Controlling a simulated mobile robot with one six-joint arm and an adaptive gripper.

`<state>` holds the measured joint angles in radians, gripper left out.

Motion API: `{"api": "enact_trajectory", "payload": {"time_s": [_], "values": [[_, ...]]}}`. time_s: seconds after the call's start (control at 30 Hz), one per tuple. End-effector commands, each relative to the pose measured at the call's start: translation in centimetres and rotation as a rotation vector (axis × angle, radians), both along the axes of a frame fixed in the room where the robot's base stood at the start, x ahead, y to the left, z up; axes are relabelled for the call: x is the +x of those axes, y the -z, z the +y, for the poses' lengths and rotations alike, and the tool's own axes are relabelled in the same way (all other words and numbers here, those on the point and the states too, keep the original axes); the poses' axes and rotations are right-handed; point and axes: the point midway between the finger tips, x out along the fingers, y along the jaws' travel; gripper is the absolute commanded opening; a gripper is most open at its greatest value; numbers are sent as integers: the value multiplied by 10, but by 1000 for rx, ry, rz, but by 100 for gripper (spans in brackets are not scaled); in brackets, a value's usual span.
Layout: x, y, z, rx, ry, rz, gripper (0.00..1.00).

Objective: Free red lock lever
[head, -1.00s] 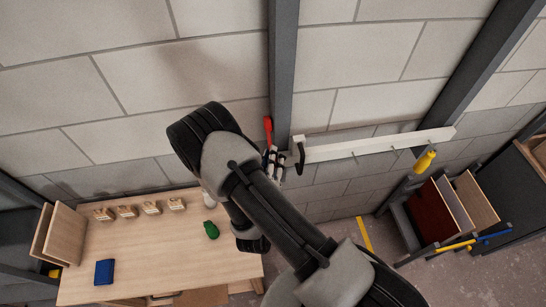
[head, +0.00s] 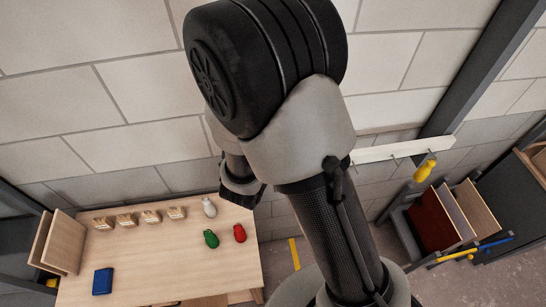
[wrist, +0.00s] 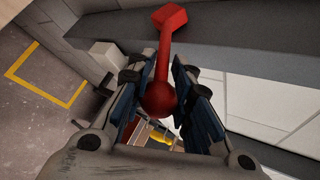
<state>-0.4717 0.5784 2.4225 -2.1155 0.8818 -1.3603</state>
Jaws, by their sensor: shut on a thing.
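The red lock lever (wrist: 161,60) shows in the wrist view, with a wide flat end at the top, a thin shaft and a round knob. The shaft lies against or in front of a dark grey steel post (wrist: 240,45); I cannot tell how it is fixed. My gripper (wrist: 158,78) has its two blue-padded fingers on either side of the knob and is shut on it. In the head view my arm hides the lever and most of the gripper.
A white rail (head: 400,149) with hooks runs along the block wall, a yellow bottle-shaped thing (head: 425,171) at its right end. The wooden table (head: 150,270) at lower left holds white, green and red (head: 240,233) bottle-shaped things and a blue block (head: 103,281). Open drawers stand at right.

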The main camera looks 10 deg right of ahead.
Motion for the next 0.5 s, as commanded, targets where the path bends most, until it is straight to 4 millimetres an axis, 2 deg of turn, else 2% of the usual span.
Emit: {"api": "enact_trajectory", "payload": {"time_s": [0.13,0.5], "values": [[5,-11,-3,1,11,85,0],[14,-25,-4,-3,13,243,0]]}}
